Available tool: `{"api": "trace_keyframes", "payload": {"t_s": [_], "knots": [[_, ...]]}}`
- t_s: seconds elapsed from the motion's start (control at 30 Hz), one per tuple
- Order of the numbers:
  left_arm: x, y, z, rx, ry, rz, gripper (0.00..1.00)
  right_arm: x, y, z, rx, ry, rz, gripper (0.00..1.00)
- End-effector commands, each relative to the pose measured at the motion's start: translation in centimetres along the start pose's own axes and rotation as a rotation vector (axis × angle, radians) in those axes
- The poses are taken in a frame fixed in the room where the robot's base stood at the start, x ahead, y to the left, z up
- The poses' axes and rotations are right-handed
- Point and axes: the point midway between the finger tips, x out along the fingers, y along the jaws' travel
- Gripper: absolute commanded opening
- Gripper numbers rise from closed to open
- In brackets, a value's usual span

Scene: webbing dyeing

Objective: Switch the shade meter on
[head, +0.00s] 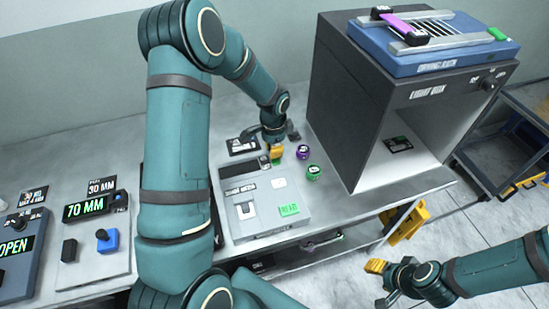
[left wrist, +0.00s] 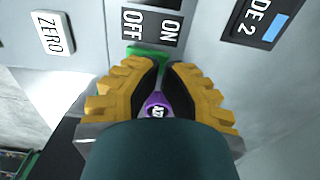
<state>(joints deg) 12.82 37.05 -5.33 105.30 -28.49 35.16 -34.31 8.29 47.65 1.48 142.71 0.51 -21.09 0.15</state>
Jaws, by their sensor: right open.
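The shade meter (head: 234,207) is a light grey box on the bench, with a green READ button (head: 289,210) at its front. My left gripper (head: 275,153) is low over its back edge. In the left wrist view my yellow fingers (left wrist: 163,68) are close together, beside a green part (left wrist: 146,52) under the ON/OFF label (left wrist: 152,22). They partly hide this part, so its position and any contact are unclear. A white ZERO button (left wrist: 51,35) is to the left. A small purple piece (left wrist: 155,106) shows between the fingers. My right gripper (head: 388,274) is open, away from the meter.
Purple (head: 303,151) and green (head: 313,171) round pots stand right of the meter. A large dark light booth (head: 357,110) is further right, with a blue device (head: 400,55) on top. A 70 MM unit (head: 95,262) stands left. My left arm hides part of the bench.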

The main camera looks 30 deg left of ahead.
Motion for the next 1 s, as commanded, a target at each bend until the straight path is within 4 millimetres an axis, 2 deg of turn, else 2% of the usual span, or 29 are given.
{"api": "trace_keyframes", "payload": {"t_s": [1.0], "knots": [[1.4, 0.0, 0.0, 0.0, 0.0, 0.0, 0.0, 1.0, 0.4, 0.1, 0.0, 0.0, 0.0, 0.47]]}}
